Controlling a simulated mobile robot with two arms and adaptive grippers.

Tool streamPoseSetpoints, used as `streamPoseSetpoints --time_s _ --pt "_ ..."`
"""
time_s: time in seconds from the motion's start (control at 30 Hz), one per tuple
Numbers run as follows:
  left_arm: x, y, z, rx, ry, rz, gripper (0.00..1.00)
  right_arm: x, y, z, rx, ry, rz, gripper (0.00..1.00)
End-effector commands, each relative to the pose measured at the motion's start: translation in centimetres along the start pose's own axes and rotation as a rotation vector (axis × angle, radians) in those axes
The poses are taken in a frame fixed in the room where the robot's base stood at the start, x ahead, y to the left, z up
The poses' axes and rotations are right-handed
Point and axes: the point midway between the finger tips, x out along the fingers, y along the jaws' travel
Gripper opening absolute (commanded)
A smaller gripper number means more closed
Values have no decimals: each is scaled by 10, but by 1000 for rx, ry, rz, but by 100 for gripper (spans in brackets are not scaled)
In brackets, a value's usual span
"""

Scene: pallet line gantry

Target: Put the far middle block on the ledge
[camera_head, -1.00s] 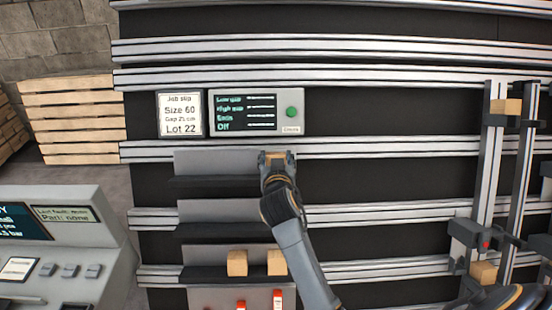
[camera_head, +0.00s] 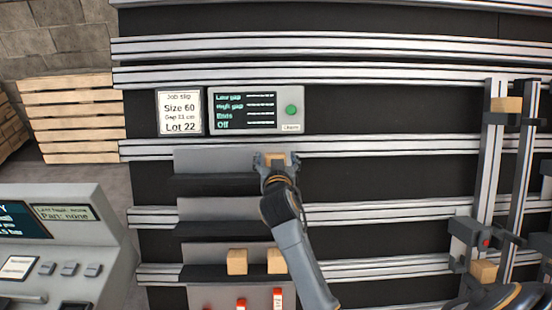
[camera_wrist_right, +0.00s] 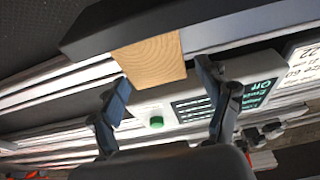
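A wooden block (camera_head: 276,158) stands at the right end of the top ledge (camera_head: 212,182), a dark shelf with a grey back plate. The block shows clearly in the right wrist view (camera_wrist_right: 150,60), where it touches the dark ledge (camera_wrist_right: 230,27). My right gripper (camera_head: 276,160) is around the block with its fingers spread. In the wrist view my right gripper (camera_wrist_right: 165,95) has a finger on either side, apart from the block. I cannot tell whether this is the far middle block. My left gripper is not in view.
Two wooden blocks (camera_head: 237,262) (camera_head: 277,261) stand on a lower shelf. The middle shelf (camera_head: 215,230) looks empty. A panel with a green button (camera_head: 291,110) and a job slip (camera_head: 180,112) hang just above. Posts at right carry more blocks (camera_head: 507,104) (camera_head: 484,271).

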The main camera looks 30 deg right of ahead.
Motion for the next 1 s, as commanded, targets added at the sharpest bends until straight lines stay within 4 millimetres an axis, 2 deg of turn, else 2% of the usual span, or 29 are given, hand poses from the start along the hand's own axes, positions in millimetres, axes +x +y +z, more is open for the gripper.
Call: streamPoseSetpoints --time_s 0.33,0.73,1.0 --pt "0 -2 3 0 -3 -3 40 -4 0 1 0 -1 -1 80" --pt "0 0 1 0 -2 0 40 -63 0 1 1 -1 -1 80" --pt "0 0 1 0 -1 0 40 -75 0 0 0 0 0 80"
